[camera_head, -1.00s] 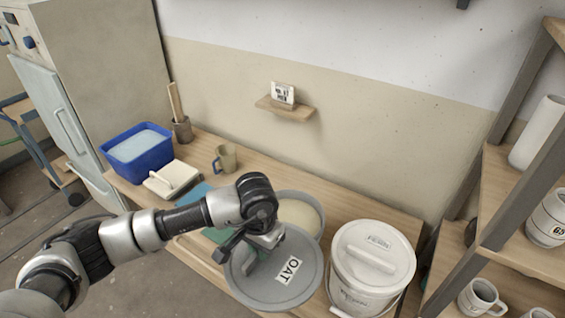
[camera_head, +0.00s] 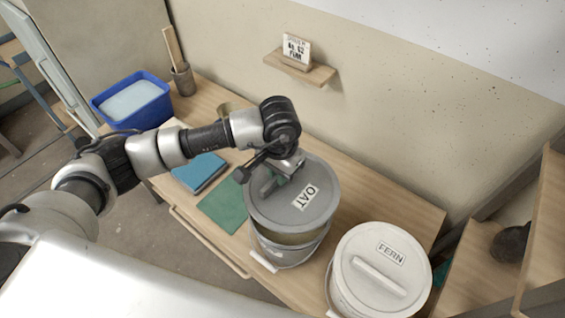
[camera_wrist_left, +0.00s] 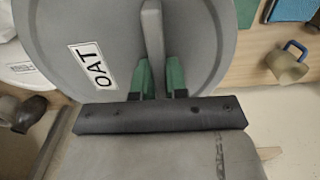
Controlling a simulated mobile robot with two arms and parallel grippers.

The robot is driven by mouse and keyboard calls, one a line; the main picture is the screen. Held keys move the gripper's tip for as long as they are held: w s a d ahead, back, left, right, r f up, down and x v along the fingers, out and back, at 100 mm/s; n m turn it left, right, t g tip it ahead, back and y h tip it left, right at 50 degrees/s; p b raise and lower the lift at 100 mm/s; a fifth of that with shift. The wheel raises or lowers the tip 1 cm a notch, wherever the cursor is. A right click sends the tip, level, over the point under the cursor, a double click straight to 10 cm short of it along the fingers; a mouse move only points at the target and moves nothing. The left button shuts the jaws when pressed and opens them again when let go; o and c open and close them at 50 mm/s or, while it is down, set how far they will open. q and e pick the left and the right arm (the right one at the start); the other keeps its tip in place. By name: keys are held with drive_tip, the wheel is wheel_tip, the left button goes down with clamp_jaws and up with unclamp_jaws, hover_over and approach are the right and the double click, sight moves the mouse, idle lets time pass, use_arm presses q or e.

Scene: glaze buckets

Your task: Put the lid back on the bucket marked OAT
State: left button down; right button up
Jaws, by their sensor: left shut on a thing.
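The grey lid marked OAT (camera_head: 318,217) is held over a grey bucket (camera_head: 285,256). A strip of glaze shows in the bucket's mouth below the lid's near edge, so the lid appears raised and set slightly back; the exact gap cannot be told. My left gripper (camera_head: 279,178) is shut on the lid's bar handle. In the left wrist view, green fingertips (camera_wrist_left: 160,78) stand on either side of the handle (camera_wrist_left: 153,28), with the OAT label (camera_wrist_left: 92,66) to their left. The bucket is hidden behind the lid there. My right gripper is not in view.
A white bucket with a FERN lid (camera_head: 382,276) stands close on the right. A green mat (camera_head: 222,207), blue book-like block (camera_head: 198,172) and blue tub (camera_head: 132,102) lie left. A mug (camera_wrist_left: 288,63) stands behind my arm. Shelving (camera_head: 540,235) rises at right.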

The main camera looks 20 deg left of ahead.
use_arm(q)
drive_tip(key=shift+f, duration=0.45)
wheel_tip(320, 180, down, 2)
drive_tip(key=shift+f+b, duration=0.1)
drive_tip(key=shift+b, duration=0.3)
drive_tip(key=shift+f+b, duration=0.65)
drive_tip(key=shift+f, duration=0.3)
drive_tip(key=shift+f+b, duration=0.6)
drive_tip(key=shift+b, duration=0.2)
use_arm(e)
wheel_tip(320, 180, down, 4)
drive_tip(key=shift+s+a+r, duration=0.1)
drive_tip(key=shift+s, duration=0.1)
use_arm(q)
drive_tip(key=shift+b, duration=0.4)
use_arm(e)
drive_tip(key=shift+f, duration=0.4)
use_arm(q)
drive_tip(key=shift+f+b, duration=0.4)
drive_tip(key=shift+b, duration=0.35)
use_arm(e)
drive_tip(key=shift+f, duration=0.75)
